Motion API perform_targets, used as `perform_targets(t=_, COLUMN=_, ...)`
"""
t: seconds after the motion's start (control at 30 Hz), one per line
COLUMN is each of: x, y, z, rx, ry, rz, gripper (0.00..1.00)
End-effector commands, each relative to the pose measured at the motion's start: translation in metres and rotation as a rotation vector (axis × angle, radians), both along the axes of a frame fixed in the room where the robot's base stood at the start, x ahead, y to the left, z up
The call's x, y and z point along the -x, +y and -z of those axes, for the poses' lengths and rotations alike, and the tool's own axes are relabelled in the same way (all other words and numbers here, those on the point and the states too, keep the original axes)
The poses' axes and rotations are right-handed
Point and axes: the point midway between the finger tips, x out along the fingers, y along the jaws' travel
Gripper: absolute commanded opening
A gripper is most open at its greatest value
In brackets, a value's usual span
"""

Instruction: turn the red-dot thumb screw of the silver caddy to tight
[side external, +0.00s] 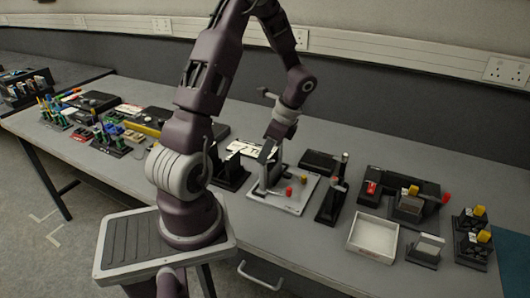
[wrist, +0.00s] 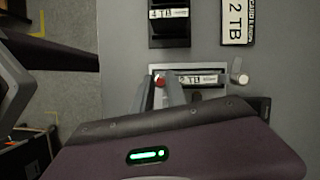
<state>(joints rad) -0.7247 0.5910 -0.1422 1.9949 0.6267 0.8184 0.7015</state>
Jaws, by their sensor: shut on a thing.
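The silver caddy (wrist: 218,68) is at the centre of the wrist view, with a dark slot and a white label. Its red-dot thumb screw (wrist: 160,81) is at its left end. My gripper (wrist: 159,93) is shut on this screw, with one finger on each side and the red top showing between them. A pale round knob (wrist: 239,76) is at the caddy's right end. In the side external view my gripper (side external: 268,155) reaches down over a silver plate (side external: 297,206). The screw's turn angle and the fingertip contact are too small to read.
A dark caddy (wrist: 170,28) and a "2 TB" label card (wrist: 237,22) lie beyond the silver one. In the side external view, dark stands (side external: 332,203) and an open white tray (side external: 373,238) are to the right. Several more parts crowd the table's left.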

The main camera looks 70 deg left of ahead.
Motion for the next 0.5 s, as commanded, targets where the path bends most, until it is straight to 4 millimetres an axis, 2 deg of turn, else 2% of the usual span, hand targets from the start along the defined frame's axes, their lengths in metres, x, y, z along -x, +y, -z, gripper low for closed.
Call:
perform_targets(t=0.17, x=-0.0004, y=0.0008, z=0.0001, rx=-0.001, ry=0.0, rz=-0.083, gripper=0.0)
perform_targets(t=0.5, x=-0.0007, y=0.0028, z=0.0002, rx=-0.001, ry=0.002, rz=-0.368, gripper=0.0)
